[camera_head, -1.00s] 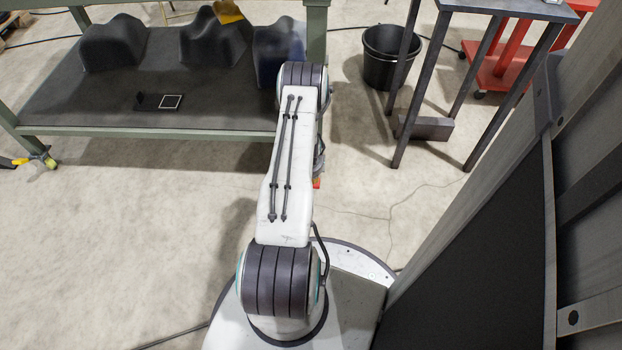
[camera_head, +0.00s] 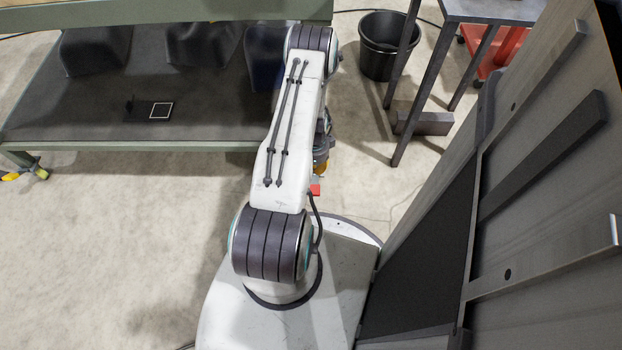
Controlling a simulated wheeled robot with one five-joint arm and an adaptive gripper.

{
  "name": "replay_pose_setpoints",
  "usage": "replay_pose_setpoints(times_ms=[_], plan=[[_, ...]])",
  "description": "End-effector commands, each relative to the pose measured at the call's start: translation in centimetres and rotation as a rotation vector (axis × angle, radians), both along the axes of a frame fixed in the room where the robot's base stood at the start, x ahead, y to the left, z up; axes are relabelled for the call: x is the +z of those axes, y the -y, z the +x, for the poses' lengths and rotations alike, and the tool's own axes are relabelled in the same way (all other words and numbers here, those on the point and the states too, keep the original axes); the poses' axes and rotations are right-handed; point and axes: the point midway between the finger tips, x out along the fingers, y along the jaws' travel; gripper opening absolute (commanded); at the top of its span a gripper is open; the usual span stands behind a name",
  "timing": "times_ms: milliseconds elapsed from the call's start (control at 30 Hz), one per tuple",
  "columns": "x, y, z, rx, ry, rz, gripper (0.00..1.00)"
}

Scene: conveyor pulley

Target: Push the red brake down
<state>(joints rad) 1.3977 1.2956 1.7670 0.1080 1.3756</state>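No red brake can be made out for certain. A small red piece (camera_head: 315,190) shows at the right edge of my white arm, below a dark wrist part with a yellow band; I cannot tell whether it belongs to my arm or to something else. My arm reaches up the picture, away from my base, and bends down at its far end. My gripper's fingers are hidden behind the arm, so their state does not show.
A green-framed bench (camera_head: 150,147) with a dark lower shelf stands at the upper left, close to my arm. A black bucket (camera_head: 385,45), a metal-legged table (camera_head: 495,10) and a red cart (camera_head: 505,50) are at upper right. A tall grey panel structure (camera_head: 530,190) fills the right. Floor is clear at lower left.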

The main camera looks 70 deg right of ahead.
Motion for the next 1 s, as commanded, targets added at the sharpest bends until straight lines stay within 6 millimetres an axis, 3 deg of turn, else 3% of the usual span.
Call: replay_pose_setpoints(times_ms=[367,1000], plan=[[-1.2,-0.3,-0.2,-0.050,-0.003,0.009,0.00],[-8.1,-0.5,-0.3,-0.048,-0.002,0.008,0.00]])
